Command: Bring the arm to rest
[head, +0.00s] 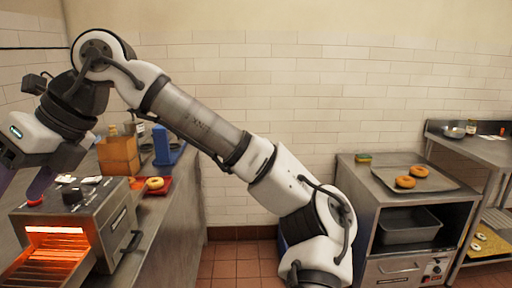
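My arm reaches from the lower middle up and over to the left in the head view. My gripper (20,190) hangs at the left edge, pointing down, above and behind the left part of a conveyor toaster (112,221). Its two dark purple fingers are spread apart with a gap between them, and I see nothing held there. The left finger is partly cut off by the picture's edge. A small red piece shows at the tip of the right finger; I cannot tell whether it belongs to the toaster.
The toaster's opening glows orange. On the left counter (168,225) are a red tray (165,192) with a bagel (155,183), a wooden box (118,155) and a blue scale-like object (168,147). At right, a tray (437,185) with bagels tops an oven cabinet (415,268). Floor (228,262) shows between.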

